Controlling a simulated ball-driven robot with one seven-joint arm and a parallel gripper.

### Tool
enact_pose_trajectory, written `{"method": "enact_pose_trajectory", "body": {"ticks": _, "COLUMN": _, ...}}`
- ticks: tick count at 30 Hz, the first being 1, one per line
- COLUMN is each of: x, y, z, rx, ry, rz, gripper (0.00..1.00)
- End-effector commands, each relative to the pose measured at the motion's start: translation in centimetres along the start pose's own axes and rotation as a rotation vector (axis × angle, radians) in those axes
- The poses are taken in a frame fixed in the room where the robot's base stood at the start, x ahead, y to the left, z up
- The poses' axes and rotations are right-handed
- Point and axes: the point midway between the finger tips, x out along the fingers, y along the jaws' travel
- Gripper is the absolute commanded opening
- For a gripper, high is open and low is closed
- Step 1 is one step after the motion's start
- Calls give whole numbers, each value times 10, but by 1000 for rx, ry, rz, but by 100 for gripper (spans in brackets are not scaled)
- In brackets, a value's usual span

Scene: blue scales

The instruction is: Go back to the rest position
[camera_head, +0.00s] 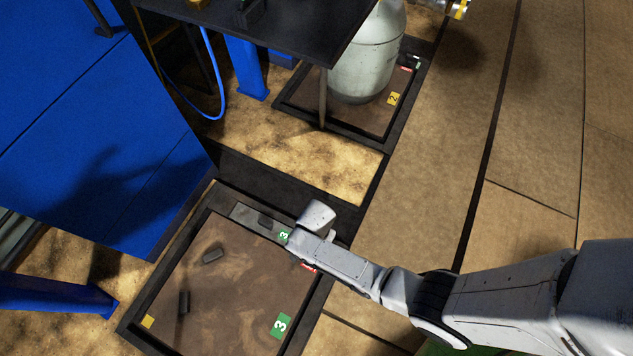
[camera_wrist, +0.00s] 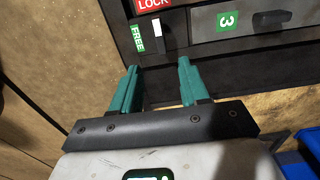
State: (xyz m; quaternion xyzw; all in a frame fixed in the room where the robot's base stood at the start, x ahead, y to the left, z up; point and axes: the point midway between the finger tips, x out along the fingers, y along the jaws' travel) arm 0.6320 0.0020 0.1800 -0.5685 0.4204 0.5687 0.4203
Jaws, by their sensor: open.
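My gripper (camera_wrist: 157,88) shows in the wrist view with two teal fingers spread apart and nothing between them. Beyond the fingertips is a dark panel with a red LOCK label (camera_wrist: 152,5), a green FREE label (camera_wrist: 138,38) and a small white lever (camera_wrist: 156,32) between the labels. In the head view my arm reaches in from the right, and its wrist is over the edge of the scale platform marked 3 (camera_head: 230,283). The fingers are hidden there. I cannot tell from these views whether the fingers touch the panel.
A grey cylinder (camera_head: 367,60) stands on a second scale (camera_head: 350,118) marked 2, farther back. A blue cabinet (camera_head: 80,120) is at the left, and a dark tabletop (camera_head: 270,25) overhangs at the top. The floor at the right (camera_head: 540,120) is clear.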

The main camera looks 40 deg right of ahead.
Motion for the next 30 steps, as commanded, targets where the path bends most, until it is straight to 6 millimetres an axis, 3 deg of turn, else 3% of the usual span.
{"method": "enact_pose_trajectory", "body": {"ticks": 17, "x": -5, "y": 0, "z": -1, "rx": -28, "ry": -1, "rz": -5, "gripper": 45}}
{"method": "enact_pose_trajectory", "body": {"ticks": 23, "x": -50, "y": 11, "z": -11, "rx": -263, "ry": 0, "rz": -27, "gripper": 45}}
{"method": "enact_pose_trajectory", "body": {"ticks": 30, "x": -135, "y": 46, "z": -30, "rx": -665, "ry": 23, "rz": -49, "gripper": 45}}
